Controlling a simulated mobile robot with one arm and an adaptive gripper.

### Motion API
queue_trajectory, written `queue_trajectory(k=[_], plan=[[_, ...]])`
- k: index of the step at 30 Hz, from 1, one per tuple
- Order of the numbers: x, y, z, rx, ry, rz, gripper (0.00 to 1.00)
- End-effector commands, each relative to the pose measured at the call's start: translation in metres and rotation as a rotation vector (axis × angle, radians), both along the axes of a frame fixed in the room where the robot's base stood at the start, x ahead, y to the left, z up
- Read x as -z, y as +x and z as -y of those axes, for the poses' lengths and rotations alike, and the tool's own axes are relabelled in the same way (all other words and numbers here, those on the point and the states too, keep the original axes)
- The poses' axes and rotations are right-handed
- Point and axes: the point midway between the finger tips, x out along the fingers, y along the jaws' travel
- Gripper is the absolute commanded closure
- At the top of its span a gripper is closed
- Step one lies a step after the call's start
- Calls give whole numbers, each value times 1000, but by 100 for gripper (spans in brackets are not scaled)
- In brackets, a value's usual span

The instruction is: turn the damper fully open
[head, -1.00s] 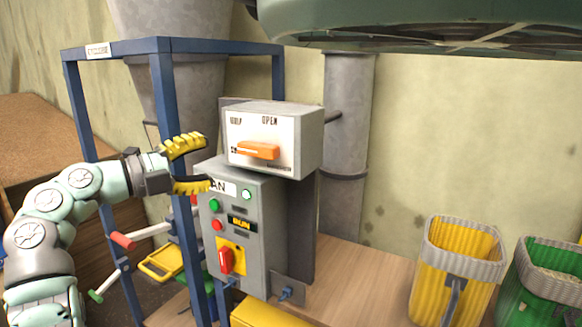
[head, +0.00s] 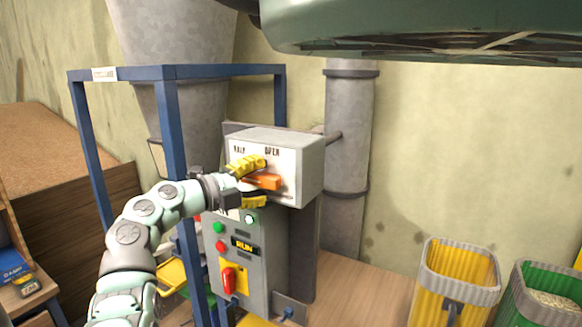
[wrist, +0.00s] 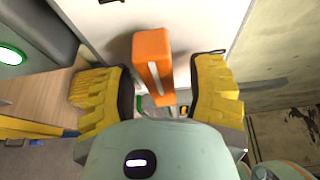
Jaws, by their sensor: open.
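The damper box (head: 309,172) is a grey box with a white face, marked HALF and OPEN along its top edge. Its orange handle (head: 268,182) sticks out from the face and lies roughly level in the head view. My gripper (head: 250,183) is at the face with its yellow fingers above and below the handle. In the wrist view the orange handle (wrist: 153,62) stands between the two open fingers of my gripper (wrist: 158,92), with a gap on each side. The lower left of the face is hidden behind my gripper.
A blue frame post (head: 172,150) stands close beside my arm. A grey pipe (head: 346,150) rises behind. Yellow (head: 432,285) and green (head: 520,300) bins stand right.

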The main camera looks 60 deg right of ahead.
Motion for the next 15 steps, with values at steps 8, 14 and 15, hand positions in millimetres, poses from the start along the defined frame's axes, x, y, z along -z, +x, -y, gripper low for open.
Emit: queue_trajectory(k=[8, 14, 15], plan=[[0, 0, 0, 0, -1, -1, 66], [0, 0, 0, -1, -1, -1, 86], [0, 1, 0, -1, -1, -1, 91]])
